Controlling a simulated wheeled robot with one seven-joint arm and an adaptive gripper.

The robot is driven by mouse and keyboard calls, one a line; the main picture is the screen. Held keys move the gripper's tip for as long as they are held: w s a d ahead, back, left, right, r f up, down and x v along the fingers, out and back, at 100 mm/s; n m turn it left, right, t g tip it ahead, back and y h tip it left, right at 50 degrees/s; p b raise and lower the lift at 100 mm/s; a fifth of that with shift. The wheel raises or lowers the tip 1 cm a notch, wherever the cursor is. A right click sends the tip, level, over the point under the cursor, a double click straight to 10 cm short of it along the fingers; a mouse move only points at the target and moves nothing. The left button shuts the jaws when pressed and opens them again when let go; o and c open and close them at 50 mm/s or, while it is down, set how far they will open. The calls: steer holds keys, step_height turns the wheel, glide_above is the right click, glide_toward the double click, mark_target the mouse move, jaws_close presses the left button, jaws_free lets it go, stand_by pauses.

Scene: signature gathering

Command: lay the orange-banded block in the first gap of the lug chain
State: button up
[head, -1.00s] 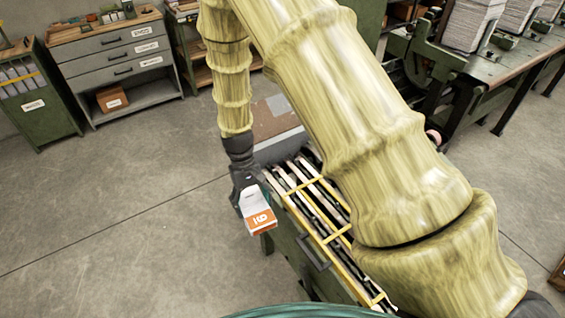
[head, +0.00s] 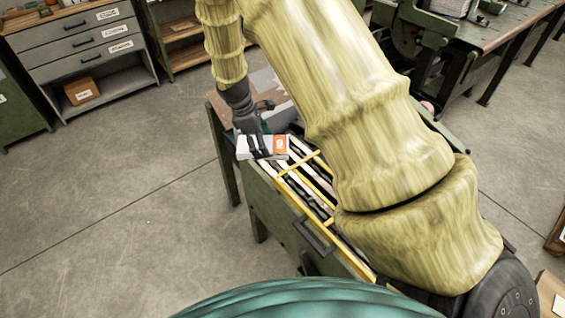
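The orange-banded block (head: 249,147) is white with an orange end that carries a mark. My gripper (head: 258,144) is shut on it, with dark fingers across its white part. The block lies roughly level, its orange end to the right, at the far left end of the lug chain. The lug chain (head: 313,189) runs in a green machine bed with pale rails and yellow cross bars. I cannot tell whether the block touches the rails. My arm covers the right side of the chain, and the first gap is not clearly visible.
A dark handle (head: 313,236) sticks out from the machine's near side. A grey drawer cabinet (head: 85,48) stands at the back left. A green machine bench (head: 470,45) stands at the back right. The floor at left is clear.

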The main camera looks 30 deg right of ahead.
steer(key=w+d+f+n+t+b, duration=0.1)
steer(key=w+d+n+t+b, duration=0.15)
steer(key=d+n+b, duration=0.55)
steer(key=p+x, duration=0.5)
steer(key=x, duration=0.5)
steer(key=shift+a+f+m+h, duration=0.15)
steer(key=shift+f+m+h, duration=0.1)
steer(key=shift+m+h, duration=0.05)
steer(key=shift+s+g, duration=0.15)
steer(key=shift+g, duration=0.1)
steer(key=o, duration=1.2)
steer(key=shift+f, duration=0.1)
steer(key=b+v, duration=0.2)
steer(key=v, duration=1)
